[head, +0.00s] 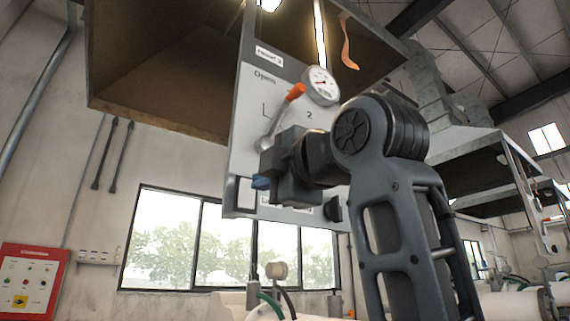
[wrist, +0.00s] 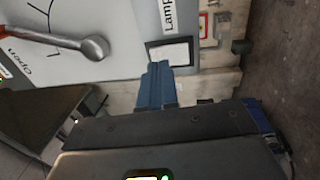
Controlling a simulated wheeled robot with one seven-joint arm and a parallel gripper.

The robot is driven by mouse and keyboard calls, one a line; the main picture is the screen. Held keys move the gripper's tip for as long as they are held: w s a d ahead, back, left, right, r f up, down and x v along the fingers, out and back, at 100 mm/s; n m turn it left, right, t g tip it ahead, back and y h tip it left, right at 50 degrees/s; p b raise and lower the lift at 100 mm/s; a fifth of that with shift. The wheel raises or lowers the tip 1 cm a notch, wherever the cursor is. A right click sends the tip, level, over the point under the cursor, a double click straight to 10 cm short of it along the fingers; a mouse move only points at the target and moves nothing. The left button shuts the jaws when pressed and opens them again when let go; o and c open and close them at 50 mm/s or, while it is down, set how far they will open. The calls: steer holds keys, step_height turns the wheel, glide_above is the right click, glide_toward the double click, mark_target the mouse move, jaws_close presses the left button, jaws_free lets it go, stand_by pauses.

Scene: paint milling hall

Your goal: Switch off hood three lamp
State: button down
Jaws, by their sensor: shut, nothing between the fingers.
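The grey control panel (head: 255,110) hangs from the hood's edge; its small header label seems to end in 3. In the wrist view a pale rocker switch (wrist: 174,52) in a dark frame sits beside the label "Lamp" (wrist: 168,14). A pale rectangle (head: 245,192) low on the panel in the head view looks like the same switch. My gripper (head: 262,183) is shut and empty, its blue fingers (wrist: 157,68) pointing at the switch's near edge. I cannot tell whether they touch it. A bright lamp (head: 270,4) shows under the hood.
The panel also carries a lever with an orange handle (head: 295,93), a round gauge (head: 321,86) and a dark knob (head: 333,209). The lever's ball end (wrist: 95,48) is close to my fingers' left in the wrist view.

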mark_target(248, 194)
steer(key=shift+x, duration=1.25)
steer(key=shift+p, duration=0.3)
steer(key=shift+w+a+p, duration=0.1)
steer(key=shift+p, duration=0.25)
